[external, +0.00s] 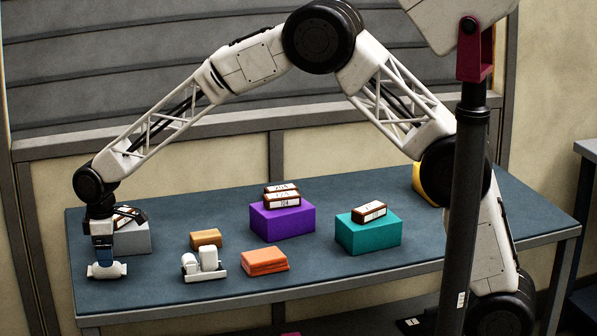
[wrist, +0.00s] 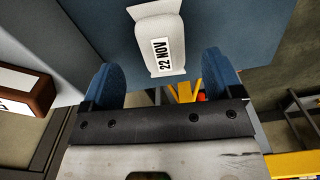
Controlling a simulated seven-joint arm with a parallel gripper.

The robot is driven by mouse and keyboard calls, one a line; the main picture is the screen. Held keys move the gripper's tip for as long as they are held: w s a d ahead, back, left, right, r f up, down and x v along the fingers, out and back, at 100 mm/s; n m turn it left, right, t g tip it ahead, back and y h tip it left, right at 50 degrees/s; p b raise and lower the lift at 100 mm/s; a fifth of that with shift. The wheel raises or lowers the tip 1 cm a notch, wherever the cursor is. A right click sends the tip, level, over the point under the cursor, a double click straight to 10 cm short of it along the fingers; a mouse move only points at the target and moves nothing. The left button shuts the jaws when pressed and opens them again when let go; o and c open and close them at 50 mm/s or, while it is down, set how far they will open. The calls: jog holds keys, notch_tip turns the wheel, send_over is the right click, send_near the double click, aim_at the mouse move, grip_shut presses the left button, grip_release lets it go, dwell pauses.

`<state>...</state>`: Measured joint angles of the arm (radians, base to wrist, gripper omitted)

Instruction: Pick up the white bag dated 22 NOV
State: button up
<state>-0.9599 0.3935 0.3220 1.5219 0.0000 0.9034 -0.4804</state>
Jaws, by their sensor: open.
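The white bag (wrist: 158,38) lies on the blue table and shows a label reading 22 NOV in the wrist view. In the external view the white bag (external: 106,270) is at the table's front left corner, right under my gripper (external: 103,258). In the wrist view my gripper (wrist: 158,85) is open, with one blue finger on each side of the bag's near end. I cannot tell whether the fingers touch the bag. Other white items (external: 203,262) stand to the right, their labels not readable.
A grey block (external: 133,241) with a brown-and-white box on it stands close behind my gripper. Orange packs (external: 265,261), a brown box (external: 205,238), a purple block (external: 281,222) and a teal block (external: 367,234) stand to the right. The table edge is close to the bag.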

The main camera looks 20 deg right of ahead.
jog(key=shift+s+f, duration=0.1)
jog(key=shift+f, duration=2.1)
jog(key=c, duration=1)
jog(key=shift+r, duration=0.1)
jog(key=shift+r, duration=4.95)
jog(key=shift+c, duration=0.2)
